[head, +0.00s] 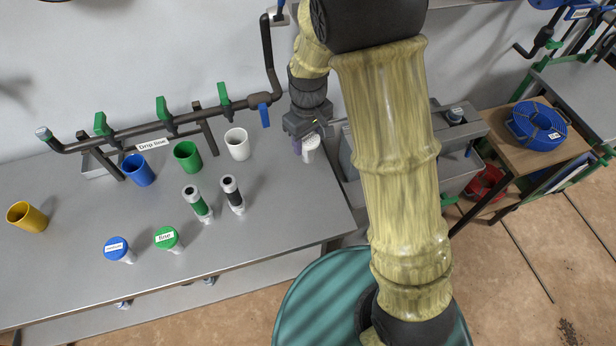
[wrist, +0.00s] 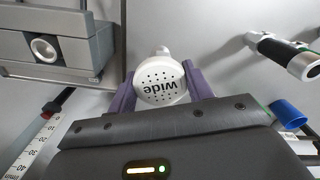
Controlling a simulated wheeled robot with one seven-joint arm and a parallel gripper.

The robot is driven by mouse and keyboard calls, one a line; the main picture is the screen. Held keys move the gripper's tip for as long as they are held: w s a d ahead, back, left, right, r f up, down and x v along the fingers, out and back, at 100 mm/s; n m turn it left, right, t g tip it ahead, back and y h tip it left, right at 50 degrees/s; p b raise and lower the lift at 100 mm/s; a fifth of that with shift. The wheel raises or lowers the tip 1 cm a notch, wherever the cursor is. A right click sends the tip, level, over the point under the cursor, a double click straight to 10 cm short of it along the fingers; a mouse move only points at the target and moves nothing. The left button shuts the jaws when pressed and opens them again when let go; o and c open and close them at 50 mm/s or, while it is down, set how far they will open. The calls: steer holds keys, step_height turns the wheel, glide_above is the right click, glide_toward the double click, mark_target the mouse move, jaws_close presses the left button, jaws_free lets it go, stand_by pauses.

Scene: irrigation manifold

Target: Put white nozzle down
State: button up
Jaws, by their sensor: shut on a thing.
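The white nozzle (wrist: 160,82) has a round perforated face marked "wide". It sits between the two purple fingers of my gripper (wrist: 158,95) in the wrist view, which are shut on it. In the head view my gripper (head: 299,144) is above the back right end of the grey bench (head: 285,215), and the white nozzle (head: 312,153) shows beside a purple finger. I cannot tell whether the nozzle touches the bench. A blue nozzle (head: 117,248) and a green nozzle (head: 168,239) marked "fine" stand at the front of the bench.
Blue (head: 139,171), green (head: 188,157), white (head: 237,144) and yellow (head: 27,217) cups stand on the bench. The "Drip line" pipe (head: 150,129) runs behind. My arm hides part of the grey sink (head: 410,165).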

mark_target(308, 155)
steer(key=shift+f, duration=0.1)
steer(key=shift+w+f, duration=0.1)
steer(key=shift+f, duration=3)
steer(key=shift+f+p, duration=0.45)
steer(key=shift+f, duration=1.4)
steer(key=shift+f, duration=0.15)
steer(key=o, duration=1.1)
